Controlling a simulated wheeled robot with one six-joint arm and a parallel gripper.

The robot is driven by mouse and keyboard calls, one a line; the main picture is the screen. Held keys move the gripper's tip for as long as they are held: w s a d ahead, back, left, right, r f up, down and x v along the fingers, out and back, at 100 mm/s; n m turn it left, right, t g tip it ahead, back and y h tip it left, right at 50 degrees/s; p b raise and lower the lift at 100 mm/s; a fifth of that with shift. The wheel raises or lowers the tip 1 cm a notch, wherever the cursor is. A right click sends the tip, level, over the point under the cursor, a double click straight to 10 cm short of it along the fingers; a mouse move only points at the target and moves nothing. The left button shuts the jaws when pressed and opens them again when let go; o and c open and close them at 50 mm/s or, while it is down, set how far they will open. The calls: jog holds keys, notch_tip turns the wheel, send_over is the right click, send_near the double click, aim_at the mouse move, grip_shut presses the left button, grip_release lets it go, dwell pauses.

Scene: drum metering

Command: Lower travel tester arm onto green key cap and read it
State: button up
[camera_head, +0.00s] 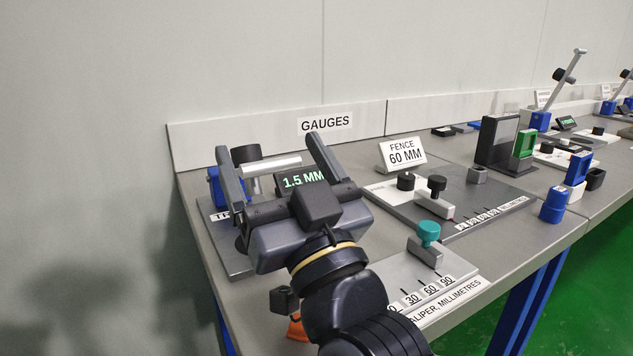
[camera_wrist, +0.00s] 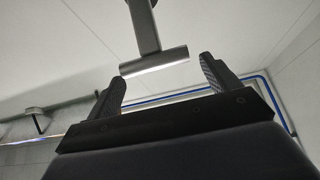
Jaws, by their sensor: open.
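The travel tester's arm ends in a silver crossbar (camera_head: 272,162), with a black cylinder (camera_head: 246,152) beside it and a blue post (camera_head: 214,187) at the left. Its display (camera_head: 302,180) reads 1.5 MM in green. My gripper (camera_head: 268,145) is open over the tester, a finger toward each end of the crossbar. In the wrist view, the crossbar (camera_wrist: 154,62) and its stem (camera_wrist: 144,25) show between and beyond the open fingers of my gripper (camera_wrist: 162,70); no grip on it shows. The green key cap is not visible; my gripper covers much of the tester, so I cannot tell whether the arm touches it.
A caliper plate with a teal knob (camera_head: 428,232) lies close to my arm's right. A "FENCE 60 MM" sign (camera_head: 402,154) and a dark sliding fence plate (camera_head: 385,193) stand behind. A wall rises behind.

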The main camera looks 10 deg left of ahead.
jog(key=s+d+p, duration=0.3)
jog(key=s+d, duration=0.4)
jog(key=s, duration=0.1)
dwell(0.4)
